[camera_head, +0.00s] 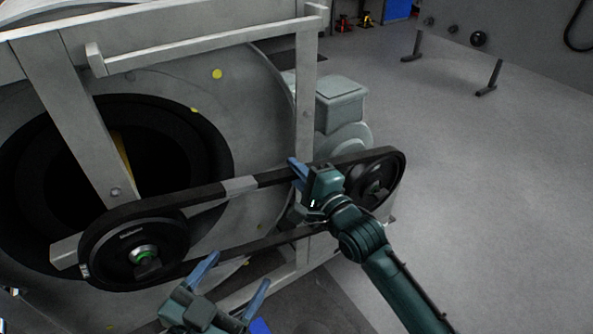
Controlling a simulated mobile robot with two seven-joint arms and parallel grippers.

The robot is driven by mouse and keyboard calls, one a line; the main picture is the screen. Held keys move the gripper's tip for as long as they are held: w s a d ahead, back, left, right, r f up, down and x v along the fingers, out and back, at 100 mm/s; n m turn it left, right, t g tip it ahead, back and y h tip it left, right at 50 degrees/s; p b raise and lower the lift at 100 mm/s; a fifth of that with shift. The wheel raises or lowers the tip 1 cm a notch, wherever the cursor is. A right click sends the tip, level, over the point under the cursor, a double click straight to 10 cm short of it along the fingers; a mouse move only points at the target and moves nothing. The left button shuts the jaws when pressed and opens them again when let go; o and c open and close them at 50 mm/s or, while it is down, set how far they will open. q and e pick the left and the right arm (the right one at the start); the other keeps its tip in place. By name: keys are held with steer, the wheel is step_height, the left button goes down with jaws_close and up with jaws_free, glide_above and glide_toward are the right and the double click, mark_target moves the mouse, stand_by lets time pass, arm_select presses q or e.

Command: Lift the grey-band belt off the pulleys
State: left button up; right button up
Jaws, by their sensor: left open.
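The black belt (195,194) with a grey band (240,185) runs around the large left pulley (138,250) and the smaller right pulley (374,182). The grey band lies on the upper run, between the pulleys. My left gripper (239,269) is open, below the lower run, its two blue fingers spread and nothing visible between them. My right gripper (297,172) is at the upper run, right of the grey band and left of the right pulley. Its blue fingertips overlap the belt, and I cannot tell whether they grip it.
A grey frame with a handrail (200,47) and an upright post (306,95) stands around the large drum (255,100) behind the belt. A grey motor box (340,100) sits behind the right pulley. Open floor (490,200) lies to the right.

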jaws_close()
steer(key=shift+r, duration=0.1)
steer(key=shift+r, duration=0.1)
steer(key=shift+s+a+r+p, duration=0.25)
steer(key=shift+a+p, duration=0.1)
steer(key=shift+p, duration=0.4)
steer(key=shift+s+d, duration=0.2)
steer(key=shift+s+d+p, duration=0.3)
steer(key=shift+s+p, duration=0.1)
steer(key=shift+p, duration=0.3)
steer(key=shift+s+d, duration=0.2)
steer(key=shift+s, duration=0.1)
steer(key=shift+s+d+p, duration=0.3)
steer(key=shift+s+p, duration=0.1)
steer(key=shift+p, duration=0.25)
